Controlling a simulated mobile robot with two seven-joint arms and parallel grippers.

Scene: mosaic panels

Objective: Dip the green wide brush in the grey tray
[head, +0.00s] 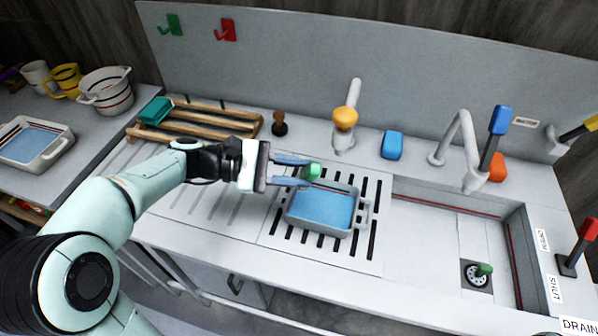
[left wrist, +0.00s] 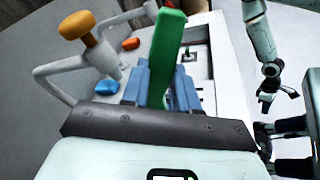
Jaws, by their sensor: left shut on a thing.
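My left gripper (head: 290,171) is shut on the green brush (head: 313,170). In the head view only its green end shows between the blue fingers, at the back edge of the grey tray. In the left wrist view the brush's green handle (left wrist: 165,50) stands up between the fingers (left wrist: 160,88); its lower end is hidden. The grey tray (head: 290,214) holds blue liquid and sits on the slotted drainboard, just in front of and below the gripper. In the left wrist view a pale arm with a dark gripper (left wrist: 268,100), seemingly my right, hangs at the right; its jaws are unclear.
A pale tray (head: 50,155) with blue inside stands at the far left, near a pot (head: 105,92). A wooden rack (head: 205,118) with a teal block (head: 155,110) lies behind my arm. A tap (head: 345,120) rises behind the tray. The sink (head: 440,225) is at the right.

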